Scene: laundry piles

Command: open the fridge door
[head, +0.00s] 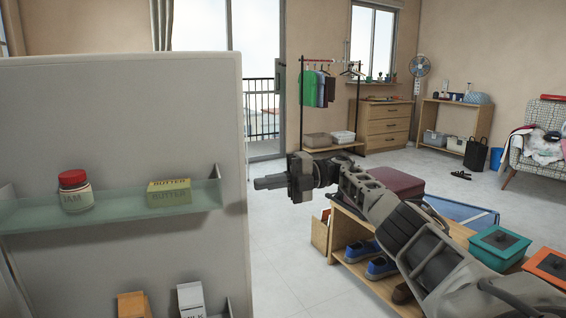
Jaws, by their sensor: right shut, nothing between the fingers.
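The fridge door (120,120) stands open at the left, and its pale inner side faces me. A clear door shelf (115,207) holds a jam jar (76,192) with a red lid and a yellow butter box (169,193). My right gripper (257,183) is shut and empty. In the picture its fingertips point left, just right of the door's free edge; I cannot tell if they touch it. The fridge body and the door's outer side are out of view. My left gripper is not in view.
Cartons (191,299) stand low in the door. At the right, below my right arm, is a wooden shoe bench (347,262) with blue shoes (382,267) and lidded boxes (499,244). Open floor (285,230) lies between door and bench.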

